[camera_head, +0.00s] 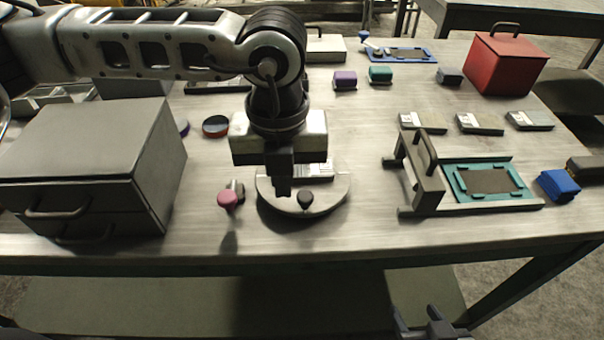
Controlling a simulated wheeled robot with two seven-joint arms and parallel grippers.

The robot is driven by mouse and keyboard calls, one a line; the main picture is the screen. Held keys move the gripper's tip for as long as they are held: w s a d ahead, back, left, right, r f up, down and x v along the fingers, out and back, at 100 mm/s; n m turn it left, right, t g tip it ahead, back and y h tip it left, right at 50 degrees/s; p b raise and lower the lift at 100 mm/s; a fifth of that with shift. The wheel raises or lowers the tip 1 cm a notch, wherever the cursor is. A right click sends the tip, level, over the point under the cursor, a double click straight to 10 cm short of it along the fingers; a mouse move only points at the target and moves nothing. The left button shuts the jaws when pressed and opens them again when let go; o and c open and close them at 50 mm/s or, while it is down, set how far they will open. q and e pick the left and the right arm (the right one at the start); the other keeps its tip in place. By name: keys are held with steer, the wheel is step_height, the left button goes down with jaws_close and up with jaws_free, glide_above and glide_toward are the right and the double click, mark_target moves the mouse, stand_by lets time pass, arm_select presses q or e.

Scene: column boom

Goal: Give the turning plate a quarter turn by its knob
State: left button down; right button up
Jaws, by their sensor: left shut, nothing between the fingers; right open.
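The turning plate (332,201) is a pale round disc on the table, partly hidden behind my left gripper. A dark knob (305,199) stands near its front edge. My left gripper (282,192) points down over the plate, shut and empty, just left of the knob in the picture. A small gap shows between the fingers and the knob; their exact height above the plate is hard to tell. My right gripper (430,325) is open and empty at the bottom edge, below the table's front edge.
A pink-topped piece (229,198) stands close left of the plate. A grey drawer box (85,165) is at the left. A grey clamp frame with a teal-edged plate (470,180) is at the right. A red box (507,62) is behind. The table between plate and frame is clear.

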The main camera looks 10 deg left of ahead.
mark_target(285, 207)
arm_select(q)
steer(key=shift+f+b, duration=1.5)
steer(key=shift+f, duration=0.15)
steer(key=shift+s+f, duration=0.1)
